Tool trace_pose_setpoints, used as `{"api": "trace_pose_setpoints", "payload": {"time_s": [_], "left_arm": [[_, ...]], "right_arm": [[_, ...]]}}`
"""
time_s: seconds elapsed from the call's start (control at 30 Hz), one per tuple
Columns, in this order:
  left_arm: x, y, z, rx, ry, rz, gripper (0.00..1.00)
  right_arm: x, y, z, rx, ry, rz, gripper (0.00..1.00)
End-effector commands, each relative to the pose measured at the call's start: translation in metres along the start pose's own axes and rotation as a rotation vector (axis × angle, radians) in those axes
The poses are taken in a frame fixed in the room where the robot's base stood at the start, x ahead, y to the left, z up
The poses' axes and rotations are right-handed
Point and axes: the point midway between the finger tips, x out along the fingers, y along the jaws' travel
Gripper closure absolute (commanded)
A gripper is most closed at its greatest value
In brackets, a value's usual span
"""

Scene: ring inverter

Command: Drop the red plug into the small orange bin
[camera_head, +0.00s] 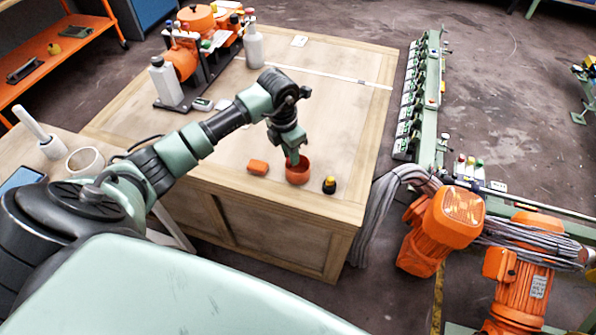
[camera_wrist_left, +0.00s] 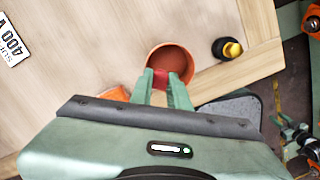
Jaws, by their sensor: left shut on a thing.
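My left gripper (camera_head: 294,158) reaches down over the small orange bin (camera_head: 298,176) near the front edge of the wooden table. In the left wrist view the left gripper (camera_wrist_left: 166,82) is shut on the red plug (camera_wrist_left: 160,77), and its fingertips overlap the mouth of the round bin (camera_wrist_left: 180,60). The plug is mostly hidden between the fingers. I cannot tell how far above the bin's floor it is.
An orange block (camera_head: 258,167) lies just left of the bin, and a black and yellow knob (camera_head: 329,185) stands to its right. Bottles and orange machines (camera_head: 182,57) stand at the table's back left.

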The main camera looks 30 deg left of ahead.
Motion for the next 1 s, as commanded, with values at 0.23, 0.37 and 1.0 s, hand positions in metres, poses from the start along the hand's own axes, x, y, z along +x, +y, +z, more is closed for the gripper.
{"api": "trace_pose_setpoints", "payload": {"time_s": [0.23, 0.37, 1.0], "left_arm": [[0.004, 0.001, -0.001, 0.000, -0.001, 0.001, 1.00], [0.004, 0.000, -0.001, 0.001, -0.001, 0.001, 0.69], [-0.032, 0.002, 0.001, 0.002, -0.005, 0.005, 0.58]], "right_arm": [[0.003, -0.003, -0.001, 0.002, 0.001, -0.003, 0.64], [0.003, -0.003, -0.001, 0.002, 0.001, -0.003, 0.64], [0.008, 0.001, 0.001, 0.000, 0.000, 0.001, 0.64]]}}
